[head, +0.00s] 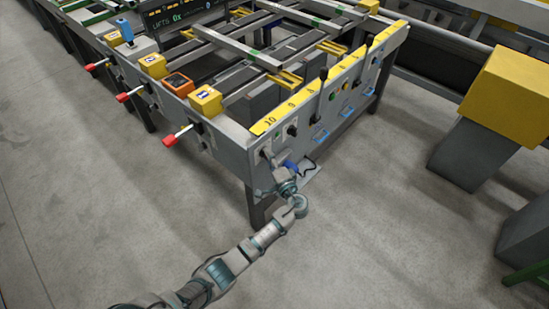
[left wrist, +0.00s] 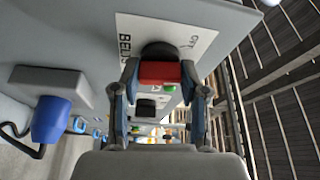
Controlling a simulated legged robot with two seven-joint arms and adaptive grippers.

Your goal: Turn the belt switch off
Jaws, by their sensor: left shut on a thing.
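The belt switch (left wrist: 160,73) shows in the left wrist view as a red handle on a round black base. It is mounted on a white plate (left wrist: 205,36) lettered "BELTS", with smaller lettering that looks like "OFF" at the upper right. My left gripper (left wrist: 164,88) has one finger on each side of the red handle and is shut on it. In the head view my left gripper (head: 277,172) is at the near left end of the grey control panel (head: 315,108). It hides the switch there. My right gripper is not in view.
Red-tipped levers (head: 169,139) stick out from the table's left side. A yellow-topped post (head: 505,95) stands at right. The floor in front is clear.

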